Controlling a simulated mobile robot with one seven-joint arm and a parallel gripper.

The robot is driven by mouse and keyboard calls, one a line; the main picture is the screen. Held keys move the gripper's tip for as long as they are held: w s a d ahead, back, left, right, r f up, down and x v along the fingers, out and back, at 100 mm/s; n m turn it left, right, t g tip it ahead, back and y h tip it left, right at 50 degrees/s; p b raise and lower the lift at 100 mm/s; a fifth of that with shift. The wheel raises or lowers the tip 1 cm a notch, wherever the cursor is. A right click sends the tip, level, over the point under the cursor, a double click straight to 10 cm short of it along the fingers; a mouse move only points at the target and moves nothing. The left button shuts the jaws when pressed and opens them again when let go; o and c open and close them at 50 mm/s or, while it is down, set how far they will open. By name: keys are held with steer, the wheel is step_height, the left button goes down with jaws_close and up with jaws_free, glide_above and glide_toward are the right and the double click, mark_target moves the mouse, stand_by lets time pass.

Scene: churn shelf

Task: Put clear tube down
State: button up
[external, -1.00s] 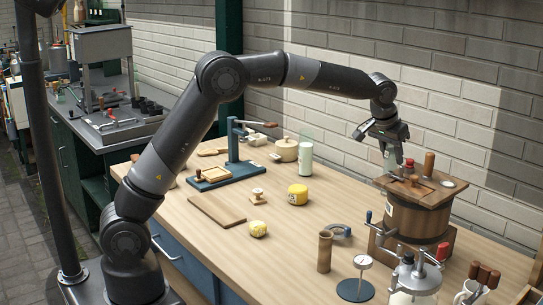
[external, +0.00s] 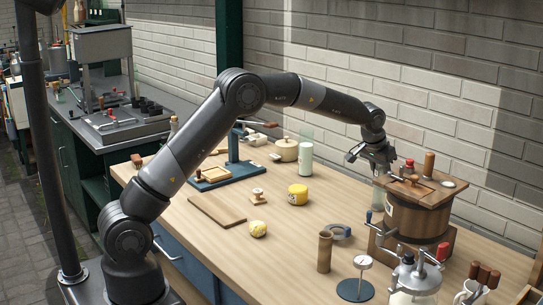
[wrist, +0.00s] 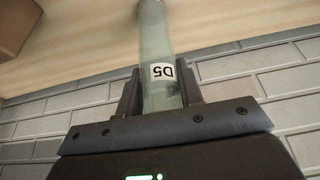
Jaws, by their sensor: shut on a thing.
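In the external view my gripper (external: 371,158) is low beside the back left of the wooden churn (external: 415,215), near the brick wall.
The churn's lid carries a red-topped item and a wooden handle (external: 429,162). Another tall clear cylinder with pale contents (external: 305,158) stands left of my gripper, near a cream pot (external: 285,150). Tabletop between that cylinder and the churn looks clear.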

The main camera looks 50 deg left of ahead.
steer(key=shift+f, duration=0.2)
steer(key=o, duration=1)
steer(key=shift+r, duration=0.1)
